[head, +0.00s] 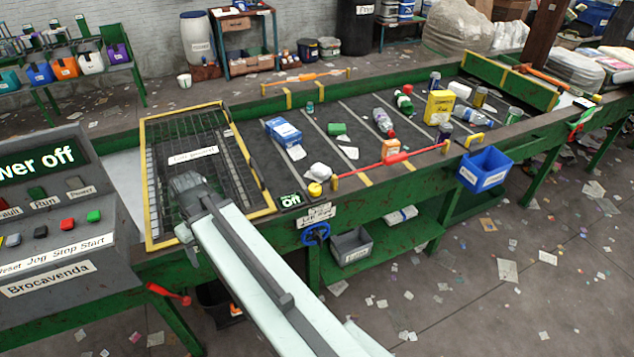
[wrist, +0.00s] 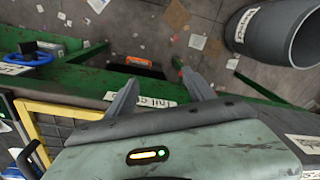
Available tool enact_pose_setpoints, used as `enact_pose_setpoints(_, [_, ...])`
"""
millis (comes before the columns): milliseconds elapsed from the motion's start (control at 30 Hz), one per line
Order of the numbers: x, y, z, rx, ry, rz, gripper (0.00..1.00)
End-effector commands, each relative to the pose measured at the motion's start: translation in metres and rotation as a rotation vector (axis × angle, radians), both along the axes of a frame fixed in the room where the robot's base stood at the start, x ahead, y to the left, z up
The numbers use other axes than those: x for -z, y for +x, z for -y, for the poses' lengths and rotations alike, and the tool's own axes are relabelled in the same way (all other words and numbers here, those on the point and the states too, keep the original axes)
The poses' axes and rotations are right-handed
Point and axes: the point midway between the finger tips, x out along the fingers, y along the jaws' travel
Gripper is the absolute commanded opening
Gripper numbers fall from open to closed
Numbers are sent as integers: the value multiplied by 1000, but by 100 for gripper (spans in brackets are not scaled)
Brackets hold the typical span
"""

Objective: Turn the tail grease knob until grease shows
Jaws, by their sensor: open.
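I cannot pick out the tail grease knob or any grease for certain. In the wrist view a white label (wrist: 155,102) on the green frame is partly covered by my fingers, and only a few letters show. My gripper (wrist: 162,77) is open, with nothing between its fingers, and its fingertips reach over the green rail near this label. In the head view my arm reaches over the near side of the conveyor and hides that part of the frame. A blue handwheel (head: 315,233) sits on the frame's near side under another label; it also shows in the wrist view (wrist: 30,55).
A yellow-edged mesh guard (head: 265,212) covers the conveyor's left end. The control panel (head: 55,190) at left reads "Power off". A red handle (head: 170,293) sticks out below the frame. Several items lie on the belt. A grey barrel (wrist: 262,28) stands on the floor.

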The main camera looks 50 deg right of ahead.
Motion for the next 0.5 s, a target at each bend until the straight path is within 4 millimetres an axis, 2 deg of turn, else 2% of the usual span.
enact_pose_setpoints(33, [-15,10,45,-10,24,19,62])
enact_pose_setpoints(67, [-20,13,72,-29,39,34,62])
enact_pose_setpoints(100, [-28,15,109,-56,58,61,62])
enact_pose_setpoints(133, [-33,15,138,-78,72,84,62])
enact_pose_setpoints(167, [-39,14,166,-100,81,109,62])
enact_pose_setpoints(200, [-46,9,204,-128,90,143,62])
enact_pose_setpoints(267, [-56,-2,257,-170,94,194,62])
enact_pose_setpoints(300, [-62,-11,290,-195,91,228,62])
enact_pose_setpoints(400, [-74,-37,356,-248,72,299,62])
enact_pose_setpoints(500, [-81,-59,398,-286,52,345,62])
